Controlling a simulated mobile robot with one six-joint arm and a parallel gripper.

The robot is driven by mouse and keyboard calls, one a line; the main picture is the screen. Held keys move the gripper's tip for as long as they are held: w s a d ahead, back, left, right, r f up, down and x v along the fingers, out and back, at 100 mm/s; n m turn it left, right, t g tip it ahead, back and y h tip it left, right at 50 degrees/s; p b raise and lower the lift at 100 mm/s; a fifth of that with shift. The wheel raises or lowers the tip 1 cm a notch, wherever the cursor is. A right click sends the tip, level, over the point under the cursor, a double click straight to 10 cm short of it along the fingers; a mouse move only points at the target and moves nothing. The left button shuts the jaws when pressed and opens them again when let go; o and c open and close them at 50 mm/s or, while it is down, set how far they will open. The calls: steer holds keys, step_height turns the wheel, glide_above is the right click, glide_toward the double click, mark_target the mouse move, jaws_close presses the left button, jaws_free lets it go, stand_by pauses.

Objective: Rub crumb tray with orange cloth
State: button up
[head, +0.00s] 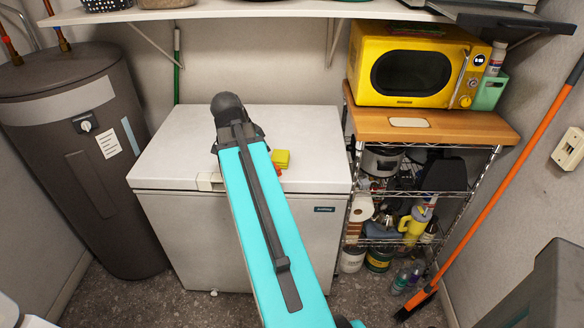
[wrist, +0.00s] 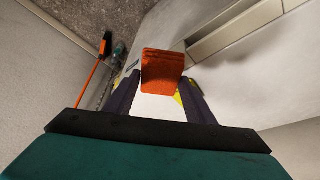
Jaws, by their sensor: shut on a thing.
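My gripper (wrist: 160,80) is shut on an orange cloth (wrist: 162,66), a small folded block between its two dark fingers in the wrist view. In the head view my teal arm hides the gripper, and a small orange-red bit (head: 277,171) shows beside the arm on the white chest freezer (head: 318,165). No crumb tray can be made out for certain. A dark, flat, tray-like thing (head: 487,14) lies on the high shelf at the upper right. A small pale flat piece (head: 409,122) lies on the wooden top.
A yellow microwave (head: 413,68) stands on the wooden-topped wire rack (head: 455,128). A grey water heater (head: 80,160) stands left. An orange-handled broom (head: 500,182) leans right. The freezer's left and right top areas look clear.

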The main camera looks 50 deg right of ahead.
steer(key=w+a+r+n+t+y, duration=0.1)
steer(key=w+a+n+t, duration=0.1)
steer(key=w+a+n, duration=0.55)
steer(key=w+a+r+n+t, duration=0.2)
steer(key=w+a+n, duration=0.2)
steer(key=w+a, duration=0.55)
steer(key=w+a+r+n+y, duration=0.1)
steer(key=a+n, duration=0.3)
steer(key=a, duration=0.6)
steer(key=w+a+r+n+t+y, duration=0.1)
steer(key=w+a+n, duration=0.3)
steer(key=a, duration=0.7)
steer(key=shift+w+r+n+t+y, duration=0.3)
steer(key=shift+w+r+n+y, duration=0.05)
steer(key=shift+n+y, duration=0.35)
steer(key=shift+s, duration=0.15)
